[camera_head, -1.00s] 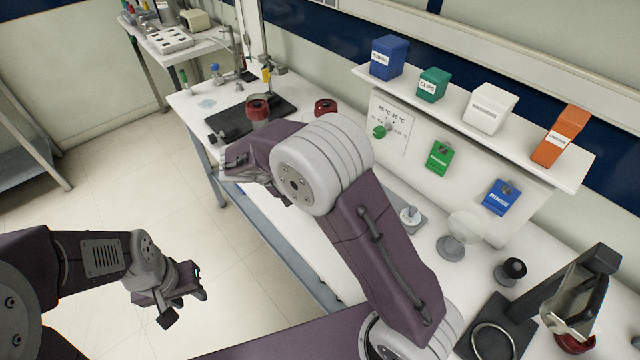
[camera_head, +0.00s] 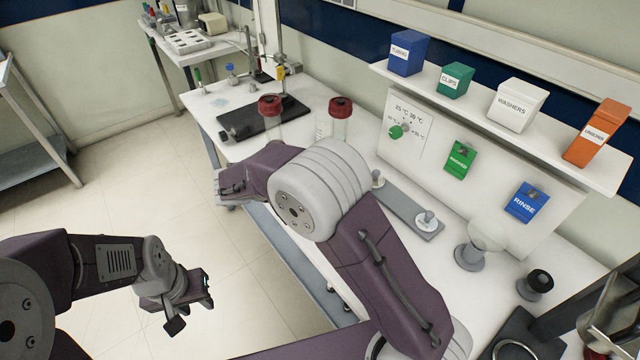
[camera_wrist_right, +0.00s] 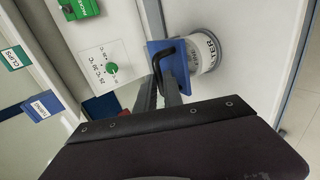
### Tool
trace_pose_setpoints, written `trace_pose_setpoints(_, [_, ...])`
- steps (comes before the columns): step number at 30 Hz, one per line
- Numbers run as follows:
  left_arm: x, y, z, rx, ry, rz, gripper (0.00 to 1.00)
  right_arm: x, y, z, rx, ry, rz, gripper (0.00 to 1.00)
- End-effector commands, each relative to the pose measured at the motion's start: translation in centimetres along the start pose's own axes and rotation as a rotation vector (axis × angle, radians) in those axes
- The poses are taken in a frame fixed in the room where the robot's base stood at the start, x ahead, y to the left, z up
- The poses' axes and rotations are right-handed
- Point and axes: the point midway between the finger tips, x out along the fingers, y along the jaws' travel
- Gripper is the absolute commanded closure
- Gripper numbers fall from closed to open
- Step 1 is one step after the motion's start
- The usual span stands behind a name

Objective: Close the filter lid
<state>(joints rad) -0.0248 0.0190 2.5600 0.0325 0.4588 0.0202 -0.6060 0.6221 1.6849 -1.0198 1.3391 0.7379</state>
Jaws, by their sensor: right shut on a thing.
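In the right wrist view, a short white cylinder lettered FILTER (camera_wrist_right: 204,50) has a blue lid (camera_wrist_right: 177,62) standing on edge at its left side, off its round opening. A black bar handle (camera_wrist_right: 163,58) is on the lid. My right gripper (camera_wrist_right: 161,84) is shut on this handle. In the head view my right arm's wrist (camera_head: 243,182) hangs over the bench's near edge, and the filter and lid are hidden behind the arm. My left gripper (camera_head: 187,302) is open and empty over the floor, away from the bench.
Two red-capped jars (camera_head: 340,108) (camera_head: 269,106) stand beyond my right arm. A dial panel (camera_head: 405,128) and a blue RINSE tag (camera_head: 525,203) are on the backboard below a shelf of labelled bins (camera_head: 516,103).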

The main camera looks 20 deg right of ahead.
Motion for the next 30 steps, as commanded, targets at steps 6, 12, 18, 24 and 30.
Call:
trace_pose_setpoints(6, [0.3,0.0,0.0,0.000,0.000,0.000,0.64,0.5,-1.2,0.4,-0.012,-0.015,-0.021,0.68])
trace_pose_setpoints(12, [0.2,0.0,0.0,0.000,0.000,0.000,0.64,0.4,-1.0,0.3,-0.008,-0.012,-0.019,0.68])
trace_pose_setpoints(18, [0.2,0.0,0.0,0.000,0.000,0.000,0.64,-1.2,-0.9,0.2,-0.004,-0.007,-0.018,0.68])
trace_pose_setpoints(24, [0.2,0.0,0.0,0.000,0.000,0.000,0.64,-5.8,-0.9,0.2,-0.006,-0.005,-0.020,0.68])
trace_pose_setpoints(30, [0.1,0.0,0.0,0.000,0.000,0.000,0.64,-8.6,-0.9,0.3,-0.006,-0.009,-0.020,0.68])
